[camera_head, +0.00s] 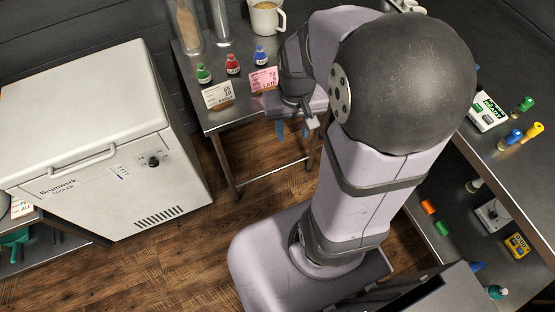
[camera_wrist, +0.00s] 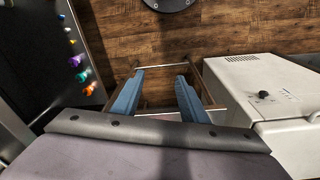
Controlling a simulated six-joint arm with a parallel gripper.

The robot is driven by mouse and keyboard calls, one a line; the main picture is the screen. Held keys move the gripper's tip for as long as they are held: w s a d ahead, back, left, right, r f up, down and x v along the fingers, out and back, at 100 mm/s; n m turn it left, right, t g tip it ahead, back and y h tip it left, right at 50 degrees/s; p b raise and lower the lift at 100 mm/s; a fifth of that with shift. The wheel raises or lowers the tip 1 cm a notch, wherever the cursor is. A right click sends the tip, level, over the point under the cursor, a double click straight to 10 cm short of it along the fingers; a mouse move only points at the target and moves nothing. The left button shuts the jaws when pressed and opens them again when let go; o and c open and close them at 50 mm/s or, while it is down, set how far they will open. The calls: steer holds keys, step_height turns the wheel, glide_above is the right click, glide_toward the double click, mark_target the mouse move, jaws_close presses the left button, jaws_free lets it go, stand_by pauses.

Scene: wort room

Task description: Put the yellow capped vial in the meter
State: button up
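A yellow-capped vial (camera_head: 533,131) is on the dark bench at the right edge of the head view, beside a blue-capped one. A white device with a green-lit display (camera_head: 488,111), which looks like the meter, sits just left of these vials. My gripper (camera_head: 291,130) is far from both, over the front edge of the small steel table. In the wrist view my gripper (camera_wrist: 160,76) shows two blue fingers spread apart with only floor and table frame between them. Whether anything is in the meter cannot be made out.
The small table (camera_head: 219,119) carries green, red and blue bottles, cards, a jug (camera_head: 266,18) and tall glassware. A white cooler (camera_head: 90,110) stands at left. A green-capped vial (camera_head: 525,104) is behind the yellow one. A lower shelf holds a yellow device (camera_head: 516,245) and small coloured items.

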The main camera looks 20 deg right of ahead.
steer(key=s+a+f+n, duration=0.1)
steer(key=s+a+n, duration=0.2)
steer(key=a, duration=0.3)
steer(key=shift+s+a+f+g+y, duration=0.2)
steer(key=shift+s+a+g+y, duration=0.1)
steer(key=shift+s, duration=0.6)
steer(key=shift+o, duration=0.4)
steer(key=shift+s+a+f, duration=0.15)
steer(key=shift+s+a, duration=0.2)
steer(key=shift+s, duration=0.05)
steer(key=shift+w+d, duration=0.1)
